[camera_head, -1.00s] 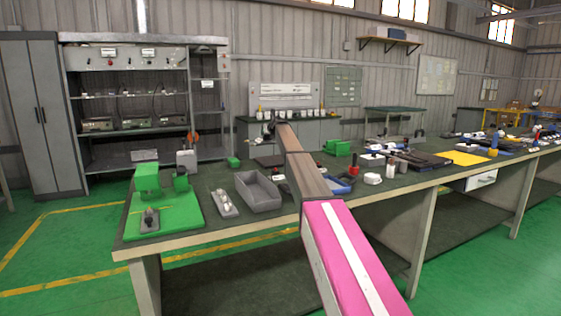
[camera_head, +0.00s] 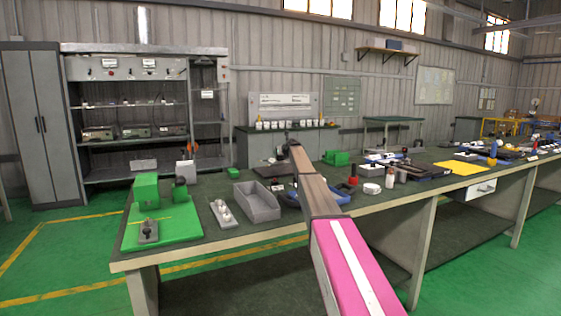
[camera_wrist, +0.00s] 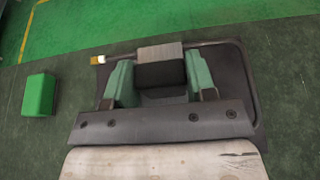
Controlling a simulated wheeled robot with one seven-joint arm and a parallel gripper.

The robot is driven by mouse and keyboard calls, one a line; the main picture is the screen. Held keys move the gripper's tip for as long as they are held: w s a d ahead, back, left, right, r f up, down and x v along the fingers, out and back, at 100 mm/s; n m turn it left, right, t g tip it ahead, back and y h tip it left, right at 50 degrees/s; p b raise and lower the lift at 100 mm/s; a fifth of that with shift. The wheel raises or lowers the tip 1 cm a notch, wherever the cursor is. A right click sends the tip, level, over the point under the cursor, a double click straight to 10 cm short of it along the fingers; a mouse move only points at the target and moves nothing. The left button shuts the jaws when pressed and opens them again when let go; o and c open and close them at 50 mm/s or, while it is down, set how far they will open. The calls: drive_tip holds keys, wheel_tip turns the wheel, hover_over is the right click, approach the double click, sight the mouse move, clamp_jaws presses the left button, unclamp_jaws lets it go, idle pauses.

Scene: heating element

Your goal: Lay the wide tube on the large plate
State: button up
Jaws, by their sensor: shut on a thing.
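My gripper (camera_wrist: 160,82) is shut on a block-shaped thing, which I take to be the wide tube (camera_wrist: 160,50). Its upper face is light grey and its near face is black. The green fingers stand at its left and right sides. Behind it in the wrist view is a dark grey plate with a raised rim (camera_wrist: 244,62), which looks like the large plate. I cannot tell whether the tube touches the plate. In the head view my arm hides most of this area, and the dark plate (camera_head: 272,171) shows only in part.
A green block (camera_wrist: 40,94) lies left of the plate and also shows in the head view (camera_head: 233,173). A grey open bin (camera_head: 257,201) and a green board with fixtures (camera_head: 160,228) stand on the bench's left part. Blue-edged trays and small parts crowd the right.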

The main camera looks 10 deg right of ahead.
sight(281, 158)
drive_tip(key=shift+f, duration=1.95)
drive_tip(key=shift+f, duration=0.15)
drive_tip(key=o, duration=1.2)
drive_tip(key=shift+c, duration=0.2)
drive_tip(key=v, duration=1.2)
